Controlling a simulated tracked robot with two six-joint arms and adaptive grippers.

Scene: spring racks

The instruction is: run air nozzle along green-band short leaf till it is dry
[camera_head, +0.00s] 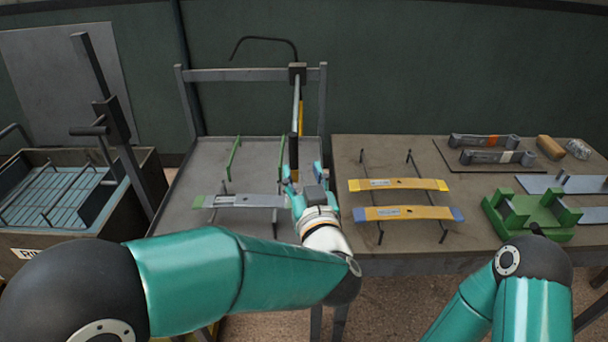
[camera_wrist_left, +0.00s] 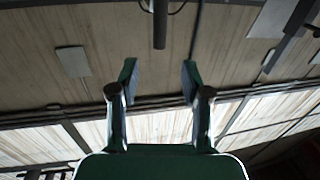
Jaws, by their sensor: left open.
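The grey short leaf (camera_head: 245,201) with a green band (camera_head: 198,201) at its left end lies across a rack on the grey tray bench in the head view. Its right end is hidden behind my left gripper (camera_head: 303,173). The air nozzle (camera_head: 294,150) appears to be the dark lower end of a rod hanging from a post above the bench. In the left wrist view a dark rod (camera_wrist_left: 160,25) comes down beyond the open fingers (camera_wrist_left: 159,80), with nothing between them. Wetness on the leaf cannot be made out. My right gripper does not show.
Two yellow leaves (camera_head: 398,184) lie on a rack on the right bench (camera_head: 345,150). A green fixture (camera_head: 532,219) stands farther right. A bin (camera_head: 15,245) with a blue grate stands at left. Green uprights (camera_head: 233,158) rise from the tray bench (camera_head: 185,178).

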